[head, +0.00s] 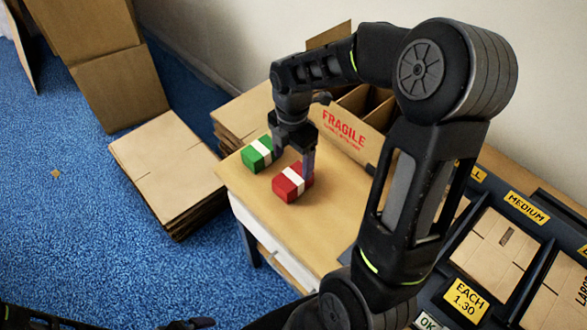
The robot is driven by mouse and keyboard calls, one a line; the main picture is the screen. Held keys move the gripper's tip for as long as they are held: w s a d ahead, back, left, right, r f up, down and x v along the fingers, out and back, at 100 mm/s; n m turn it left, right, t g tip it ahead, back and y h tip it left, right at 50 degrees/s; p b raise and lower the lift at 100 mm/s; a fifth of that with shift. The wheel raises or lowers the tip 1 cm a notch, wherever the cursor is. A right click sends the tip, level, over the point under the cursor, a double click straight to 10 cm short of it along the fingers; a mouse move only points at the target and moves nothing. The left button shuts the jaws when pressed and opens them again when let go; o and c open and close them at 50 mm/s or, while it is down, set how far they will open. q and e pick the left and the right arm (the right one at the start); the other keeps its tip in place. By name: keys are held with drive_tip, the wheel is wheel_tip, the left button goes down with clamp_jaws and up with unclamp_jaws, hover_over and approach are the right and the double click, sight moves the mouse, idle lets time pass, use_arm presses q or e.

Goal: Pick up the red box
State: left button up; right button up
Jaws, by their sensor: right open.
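The red box (288,187), with a white band around it, lies on the light wooden table top near its front left edge. A green box (254,155) with a white band lies just behind and to the left of it. My right gripper (293,163) is open and points down at the red box. One finger shows at the red box's right rear side; the other shows behind it, near the green box. I cannot tell whether either finger touches the red box.
An open carton marked FRAGILE (345,128) stands at the back of the table. Flat cardboard is stacked on the blue floor (165,170) at left. A dark rack with labelled compartments (525,208) is at right. The table top in front of the red box is clear.

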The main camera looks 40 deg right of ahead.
sight(293, 176)
drive_tip(key=shift+s+a+r, duration=0.15)
drive_tip(key=shift+s+a, duration=0.05)
drive_tip(key=shift+d+f, duration=0.1)
drive_tip(key=shift+f, duration=1.25)
drive_tip(key=shift+f, duration=0.1)
wheel_tip(293, 176, down, 5)
drive_tip(key=shift+f+p, duration=0.1)
drive_tip(key=shift+p, duration=0.2)
drive_tip(key=shift+c, duration=0.3)
drive_tip(key=c, duration=1.5)
drive_tip(key=shift+o, duration=0.2)
drive_tip(key=shift+r, duration=0.2)
wheel_tip(293, 176, up, 10)
drive_tip(key=shift+f, duration=0.1)
